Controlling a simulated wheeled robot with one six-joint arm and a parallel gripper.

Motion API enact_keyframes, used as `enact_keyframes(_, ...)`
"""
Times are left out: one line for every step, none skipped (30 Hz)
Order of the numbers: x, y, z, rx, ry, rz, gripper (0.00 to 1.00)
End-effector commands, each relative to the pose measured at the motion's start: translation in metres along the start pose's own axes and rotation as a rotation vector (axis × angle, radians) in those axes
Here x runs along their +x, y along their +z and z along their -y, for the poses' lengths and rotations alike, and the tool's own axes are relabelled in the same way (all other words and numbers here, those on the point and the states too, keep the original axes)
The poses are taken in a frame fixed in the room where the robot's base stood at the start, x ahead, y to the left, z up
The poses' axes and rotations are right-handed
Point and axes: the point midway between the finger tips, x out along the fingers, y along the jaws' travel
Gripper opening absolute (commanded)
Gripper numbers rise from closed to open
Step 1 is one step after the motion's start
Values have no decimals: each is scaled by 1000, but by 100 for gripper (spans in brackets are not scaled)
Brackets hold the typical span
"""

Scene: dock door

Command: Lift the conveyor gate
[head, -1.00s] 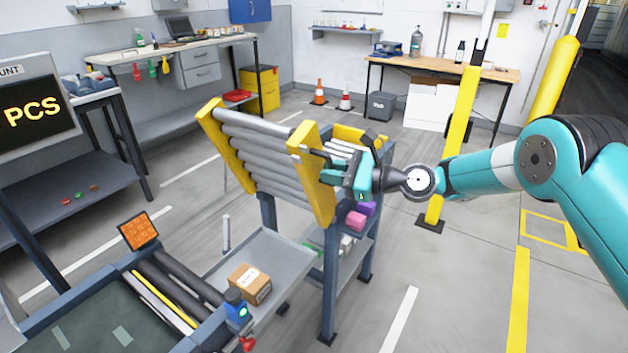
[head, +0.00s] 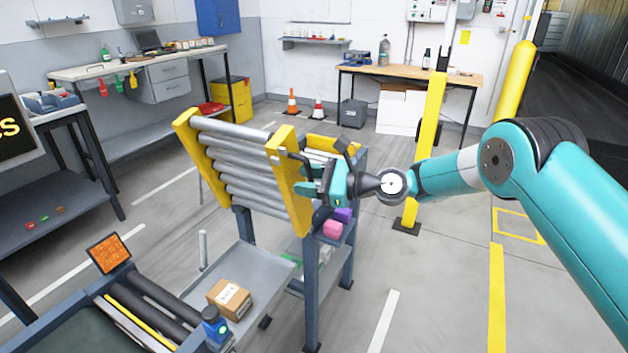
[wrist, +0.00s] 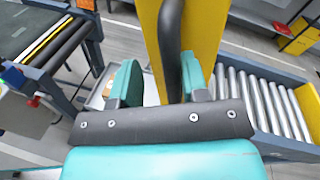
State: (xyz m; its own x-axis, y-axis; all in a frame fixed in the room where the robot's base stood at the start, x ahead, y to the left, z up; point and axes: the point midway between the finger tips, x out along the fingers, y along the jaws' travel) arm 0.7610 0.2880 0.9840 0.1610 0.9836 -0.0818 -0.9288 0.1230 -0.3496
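The conveyor gate (head: 240,165), grey rollers between yellow side rails, stands tilted up steeply on its blue-grey frame. Its right yellow rail (head: 290,185) is beside my gripper (head: 316,180). In the wrist view, a black curved handle (wrist: 171,30) on the yellow rail (wrist: 152,45) runs down between my teal fingers (wrist: 156,84). The handle lies close to the right finger, and a gap shows between it and the left finger, so my gripper looks open around it. The handle's lower part is hidden behind my gripper.
A belt conveyor (head: 70,330) with an orange panel (head: 108,253) is at lower left. A cardboard box (head: 229,298) lies on the low grey shelf. A yellow post (head: 425,150) stands behind my arm. Floor at right is clear.

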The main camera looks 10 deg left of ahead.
Motion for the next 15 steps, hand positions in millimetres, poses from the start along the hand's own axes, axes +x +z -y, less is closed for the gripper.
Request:
enact_keyframes(-2, 0, -1, 1, 2, 0, 39)
enact_keyframes(-4, 0, -1, 1, 2, 0, 39)
enact_keyframes(-7, 0, 0, 1, 2, 0, 39)
enact_keyframes(-11, 0, 0, 1, 1, 0, 39)
enact_keyframes(-16, -1, 0, 2, 0, -1, 39)
enact_keyframes(-23, -2, 0, 3, 0, -2, 39)
enact_keyframes(-29, -2, 0, 3, -1, -2, 39)
enact_keyframes(-36, -2, 0, 4, -2, -1, 39)
enact_keyframes(-46, -2, 1, 3, -3, -2, 39)
enact_keyframes(-54, -2, 1, 4, -3, -2, 39)
enact_keyframes(-62, -2, 0, 3, -3, -2, 39)
enact_keyframes(-73, -2, 1, 4, -4, -2, 39)
enact_keyframes(-80, -2, 1, 3, -4, -2, 39)
enact_keyframes(-89, -2, 1, 3, -4, -2, 39)
enact_keyframes(-99, -2, 1, 2, -5, -1, 39)
